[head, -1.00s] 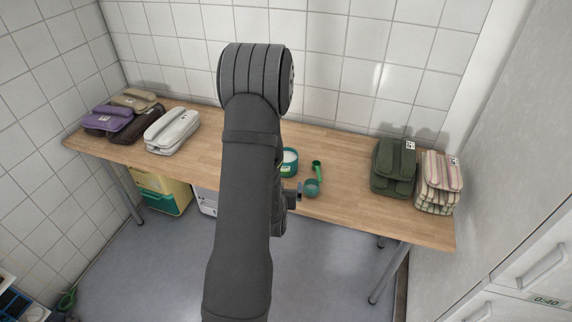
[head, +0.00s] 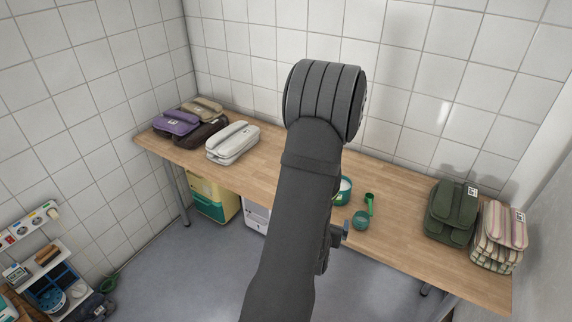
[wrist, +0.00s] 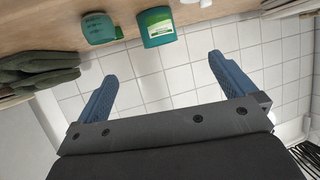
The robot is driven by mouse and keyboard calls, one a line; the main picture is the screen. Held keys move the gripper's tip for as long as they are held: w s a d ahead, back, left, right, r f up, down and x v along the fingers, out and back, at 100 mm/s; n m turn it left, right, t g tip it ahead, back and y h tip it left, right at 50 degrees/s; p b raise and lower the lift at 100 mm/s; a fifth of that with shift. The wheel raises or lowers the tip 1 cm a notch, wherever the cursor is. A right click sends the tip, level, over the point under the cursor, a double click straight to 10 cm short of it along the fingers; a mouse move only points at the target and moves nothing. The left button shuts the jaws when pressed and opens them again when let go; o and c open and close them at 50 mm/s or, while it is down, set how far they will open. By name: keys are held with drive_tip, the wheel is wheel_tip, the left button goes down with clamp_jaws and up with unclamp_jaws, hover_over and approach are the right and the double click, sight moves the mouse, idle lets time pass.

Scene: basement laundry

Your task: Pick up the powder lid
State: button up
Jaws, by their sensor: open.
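A teal-green rounded piece (head: 360,220), which looks like the powder lid, is near the table's front edge in the head view. It also shows at the top of the wrist view (wrist: 100,28). To its left is the green powder tub (head: 343,191), open with white powder inside and partly hidden by my arm; its labelled side shows in the wrist view (wrist: 157,26). My gripper (wrist: 168,85) is open and empty, its blue fingers apart from both pieces. In the head view my arm hides most of it.
A green scoop (head: 369,203) lies beside the tub. On the wooden table (head: 400,190), a dark green bag (head: 452,212) and a striped bag (head: 499,238) stand at the right. White (head: 232,143) and purple (head: 176,123) bundles are at the left.

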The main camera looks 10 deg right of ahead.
drive_tip(key=w+a+g+y, duration=0.3)
drive_tip(key=w+g+y, duration=0.1)
drive_tip(key=w, duration=0.8)
wheel_tip(320, 180, up, 6)
drive_tip(key=w+a+m+g, duration=0.2)
drive_tip(key=w+m+g, duration=0.1)
drive_tip(key=g, duration=0.1)
drive_tip(key=x, duration=1.1)
drive_tip(key=d+x, duration=0.1)
drive_tip(key=x, duration=0.5)
drive_tip(key=shift+s+a+r, duration=0.1)
drive_tip(key=shift+s+r, duration=0.05)
drive_tip(key=c, duration=0.8)
